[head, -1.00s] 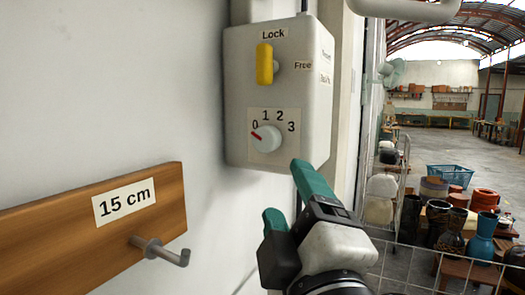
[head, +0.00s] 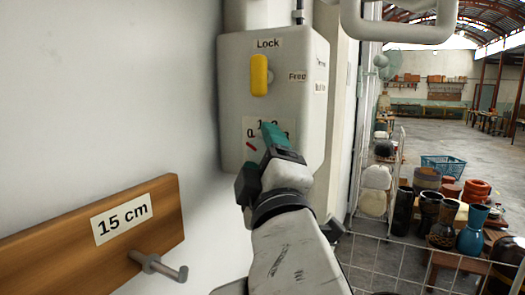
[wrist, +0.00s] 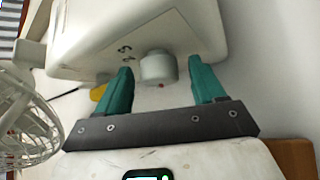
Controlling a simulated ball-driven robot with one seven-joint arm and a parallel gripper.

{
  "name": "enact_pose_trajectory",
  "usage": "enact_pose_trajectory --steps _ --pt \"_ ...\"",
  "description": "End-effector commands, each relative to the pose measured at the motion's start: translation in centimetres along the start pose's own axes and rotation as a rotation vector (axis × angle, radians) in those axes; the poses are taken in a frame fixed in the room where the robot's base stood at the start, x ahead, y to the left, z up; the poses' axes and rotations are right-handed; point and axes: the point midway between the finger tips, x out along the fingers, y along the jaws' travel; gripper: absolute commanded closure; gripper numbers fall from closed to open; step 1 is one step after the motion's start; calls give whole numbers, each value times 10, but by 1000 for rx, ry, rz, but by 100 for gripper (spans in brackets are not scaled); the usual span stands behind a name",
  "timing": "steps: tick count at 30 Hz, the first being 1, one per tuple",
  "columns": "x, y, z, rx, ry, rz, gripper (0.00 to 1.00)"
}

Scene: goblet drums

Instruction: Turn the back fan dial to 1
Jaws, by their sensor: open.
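The white dial (wrist: 158,68) is on the front of a pale wall box (head: 232,80). In the head view my gripper covers most of the dial, but its red pointer mark (head: 250,146) shows close to the 0. The labels 2 and 3 are mostly hidden there. My gripper (wrist: 160,70) is open, with one teal finger on each side of the dial in the wrist view. Gaps show between the fingers and the dial. In the head view my gripper (head: 259,153) is in front of the lower part of the box.
A yellow lever (head: 259,76) is above the dial, by the Lock label. A wooden board (head: 70,238) marked 15 cm, with a metal hook (head: 158,266), is at lower left. A fan cage (wrist: 25,120) is at the wrist view's left. Drums (head: 474,230) stand at right behind wire mesh.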

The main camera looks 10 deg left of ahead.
Motion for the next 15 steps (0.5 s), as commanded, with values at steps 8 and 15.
enact_pose_trajectory --steps 8,15 --pt "0 0 0 1 0 0 36" --pt "0 0 0 0 0 0 59"
